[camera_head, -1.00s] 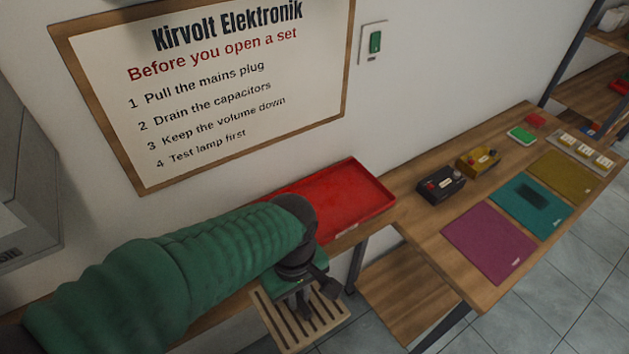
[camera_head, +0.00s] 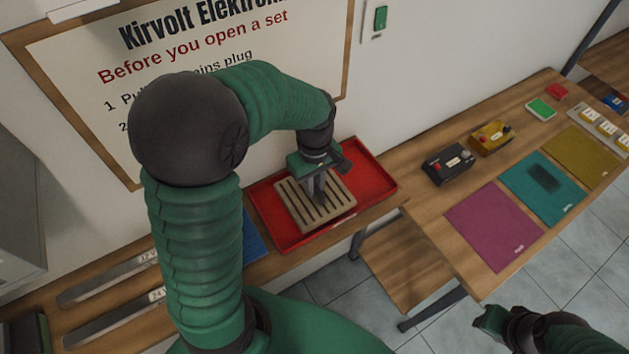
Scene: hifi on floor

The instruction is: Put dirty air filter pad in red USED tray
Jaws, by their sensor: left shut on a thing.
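The dirty air filter pad (camera_head: 289,207), a tan slab with dark slots, is over the red tray (camera_head: 380,190), within its outline. I cannot tell whether it touches the tray floor. My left gripper (camera_head: 320,199) is shut on the pad from above, and its fingers hide part of the pad's middle. My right gripper (camera_head: 490,318) shows in part at the lower right, empty of anything I can see; its jaws are not clear.
A blue item (camera_head: 256,242) lies left of the tray, partly behind my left arm. Metal strips (camera_head: 110,278) lie farther left. The right table holds a black box (camera_head: 448,164), a yellow box (camera_head: 491,137) and coloured mats (camera_head: 492,225).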

